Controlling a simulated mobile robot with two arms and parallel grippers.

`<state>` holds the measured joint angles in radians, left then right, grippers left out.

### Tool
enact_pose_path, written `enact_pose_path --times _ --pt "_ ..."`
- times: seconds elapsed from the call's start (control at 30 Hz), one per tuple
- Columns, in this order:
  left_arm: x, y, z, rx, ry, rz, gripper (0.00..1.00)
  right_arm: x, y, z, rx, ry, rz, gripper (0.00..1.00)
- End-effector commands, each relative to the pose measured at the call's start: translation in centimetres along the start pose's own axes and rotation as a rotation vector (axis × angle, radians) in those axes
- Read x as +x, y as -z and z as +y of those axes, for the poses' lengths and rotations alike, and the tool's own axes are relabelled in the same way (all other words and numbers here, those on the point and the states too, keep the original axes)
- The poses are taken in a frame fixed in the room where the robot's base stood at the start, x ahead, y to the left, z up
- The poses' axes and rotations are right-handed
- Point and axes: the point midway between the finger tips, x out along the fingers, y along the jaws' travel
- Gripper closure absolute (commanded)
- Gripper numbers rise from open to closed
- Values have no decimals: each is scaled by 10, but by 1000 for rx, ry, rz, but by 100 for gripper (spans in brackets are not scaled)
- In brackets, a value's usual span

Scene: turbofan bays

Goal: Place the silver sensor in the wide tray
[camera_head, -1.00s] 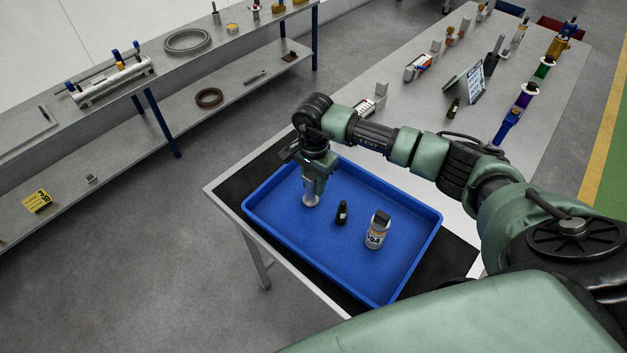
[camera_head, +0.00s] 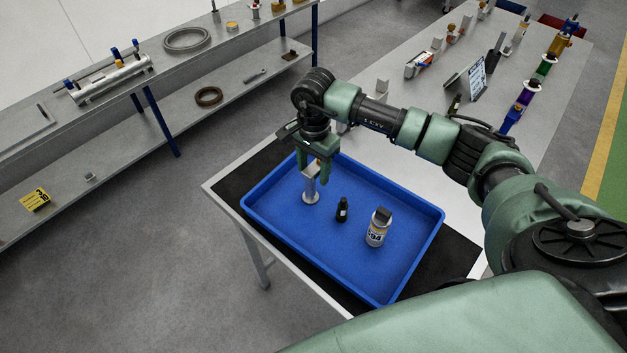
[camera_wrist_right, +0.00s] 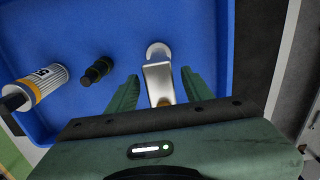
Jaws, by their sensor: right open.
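The silver sensor (camera_head: 310,190) stands upright in the blue wide tray (camera_head: 375,298), near the tray's far left side. My right gripper (camera_head: 318,168) is just above it, fingers open on either side of its upper part. In the right wrist view the sensor (camera_wrist_right: 158,82) shows between the two green fingers (camera_wrist_right: 158,88), with gaps on both sides. My left gripper is not in view.
A long grey table (camera_head: 420,110) with several parts lies behind my right arm. Grey shelving (camera_head: 215,80) stands at the left.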

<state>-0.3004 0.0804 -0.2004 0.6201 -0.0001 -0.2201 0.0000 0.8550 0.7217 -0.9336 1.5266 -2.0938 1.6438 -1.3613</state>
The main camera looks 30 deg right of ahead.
Motion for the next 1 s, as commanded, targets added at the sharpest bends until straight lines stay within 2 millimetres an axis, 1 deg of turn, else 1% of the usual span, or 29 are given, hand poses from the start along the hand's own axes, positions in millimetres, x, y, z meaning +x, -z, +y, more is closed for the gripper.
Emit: enact_pose_path --times 0.03,0.2,0.3,0.4,0.57,1.0 --pt "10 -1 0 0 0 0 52 -8 1 -1 -1 6 4 49" --pt "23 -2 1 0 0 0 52 -44 1 -1 0 6 3 49" --pt "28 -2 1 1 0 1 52 -60 0 -1 0 4 2 49" --pt "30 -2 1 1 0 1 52 -71 0 0 0 2 1 49" --pt "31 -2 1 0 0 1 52 -79 0 0 1 0 0 49" --pt "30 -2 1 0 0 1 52 -79 0 0 1 -1 0 49"
